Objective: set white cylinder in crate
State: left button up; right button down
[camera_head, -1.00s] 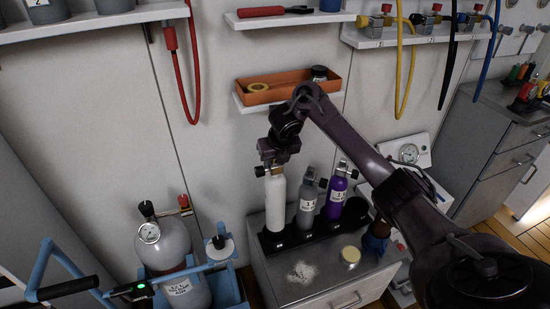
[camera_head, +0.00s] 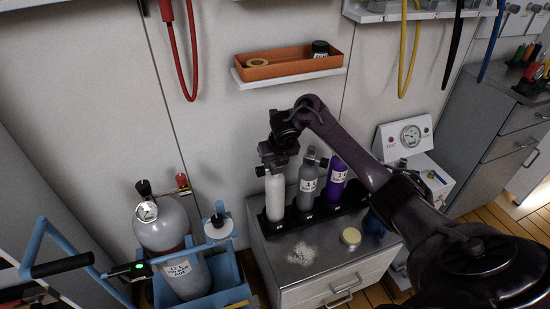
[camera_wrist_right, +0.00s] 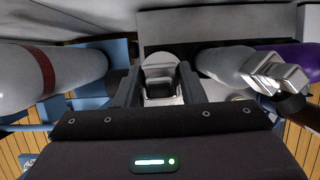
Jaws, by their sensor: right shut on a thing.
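The white cylinder (camera_head: 275,197) stands upright in the leftmost place of a black rack (camera_head: 325,207) on a grey cabinet. My right gripper (camera_head: 272,164) is over its top, shut on its valve. In the right wrist view the jaws (camera_wrist_right: 160,88) close on a metallic fitting; most of the cylinder body is hidden there. A blue crate (camera_head: 232,285) at the lower left holds a large grey cylinder (camera_head: 163,222). My left gripper cannot be made out.
A grey cylinder (camera_head: 307,190) and a purple cylinder (camera_head: 336,180) stand close to the right in the rack. An orange tray (camera_head: 290,68) sits on a wall shelf above. A blue handle frame (camera_head: 85,245) rises beside the crate.

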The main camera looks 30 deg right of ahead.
jog(key=c, duration=1.4)
grip_release()
jog(key=o, duration=0.5)
jog(key=shift+r, duration=0.15)
jog(key=p+v, duration=0.6)
jog(key=v, duration=0.6)
jog(key=shift+s+a, duration=0.1)
jog(key=shift+s, duration=0.05)
